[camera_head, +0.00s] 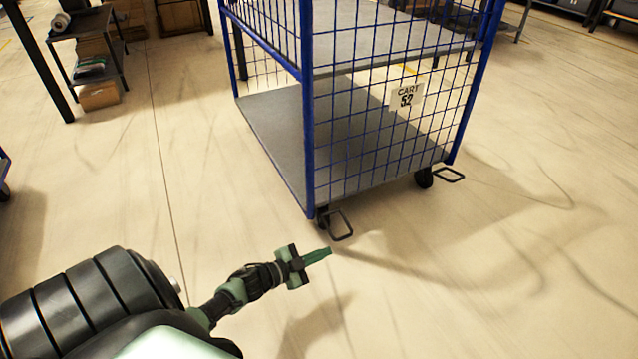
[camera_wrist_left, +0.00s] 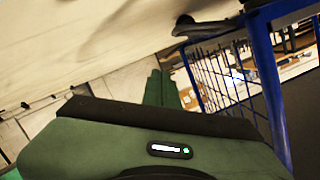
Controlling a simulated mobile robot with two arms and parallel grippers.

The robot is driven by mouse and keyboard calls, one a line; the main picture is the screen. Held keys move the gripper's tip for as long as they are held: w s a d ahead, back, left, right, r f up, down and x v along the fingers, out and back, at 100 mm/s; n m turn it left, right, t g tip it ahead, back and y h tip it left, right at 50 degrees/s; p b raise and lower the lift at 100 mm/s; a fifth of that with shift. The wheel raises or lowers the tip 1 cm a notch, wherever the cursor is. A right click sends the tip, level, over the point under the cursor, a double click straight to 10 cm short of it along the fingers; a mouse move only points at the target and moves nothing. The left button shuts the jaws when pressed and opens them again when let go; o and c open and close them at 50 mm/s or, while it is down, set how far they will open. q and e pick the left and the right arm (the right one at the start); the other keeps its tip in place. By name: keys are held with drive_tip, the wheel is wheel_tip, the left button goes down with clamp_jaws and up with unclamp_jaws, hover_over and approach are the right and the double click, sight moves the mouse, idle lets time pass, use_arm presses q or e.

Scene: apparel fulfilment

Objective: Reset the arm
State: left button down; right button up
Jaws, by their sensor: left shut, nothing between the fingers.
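My left gripper (camera_head: 318,256) reaches in from the lower left in the head view. Its green fingers are shut with nothing between them, and it hangs over bare floor in front of the blue cart. In the left wrist view the shut green fingers (camera_wrist_left: 161,88) point away from the camera, beside the cart's blue mesh side. My right gripper is not in view.
A shelf rack (camera_head: 95,75) with boxes is at the upper left. The floor to the right is clear.

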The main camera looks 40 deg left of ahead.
use_arm(q)
drive_tip(key=shift+s+a+r, duration=0.1)
drive_tip(key=shift+s, duration=0.5)
